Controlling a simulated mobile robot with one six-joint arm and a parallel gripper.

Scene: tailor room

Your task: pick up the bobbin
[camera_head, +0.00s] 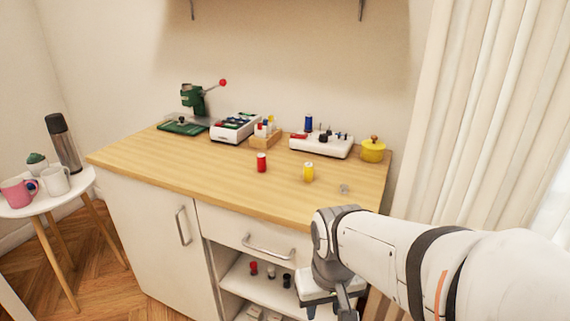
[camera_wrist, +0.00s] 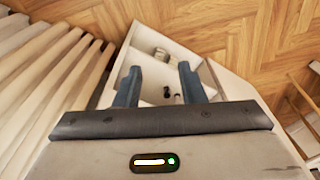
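A small pale grey object that looks like the bobbin (camera_head: 343,188) lies on the wooden worktop (camera_head: 215,180) near its right front part, to the right of the yellow spool (camera_head: 308,172). It is too small to make out in detail. My gripper (camera_wrist: 158,70) is open, its two dark fingers apart with nothing held between them. In the head view it hangs low in front of the cabinet, below the worktop edge and away from the bobbin. I cannot pick out the bobbin in the wrist view.
A red spool (camera_head: 262,162) stands left of the yellow one. Behind are a white machine base (camera_head: 321,146), a yellow pot (camera_head: 373,150), a wooden holder (camera_head: 266,138) and a green press (camera_head: 192,105). The open shelf (camera_head: 262,287) holds small spools. A curtain (camera_head: 465,110) hangs at right.

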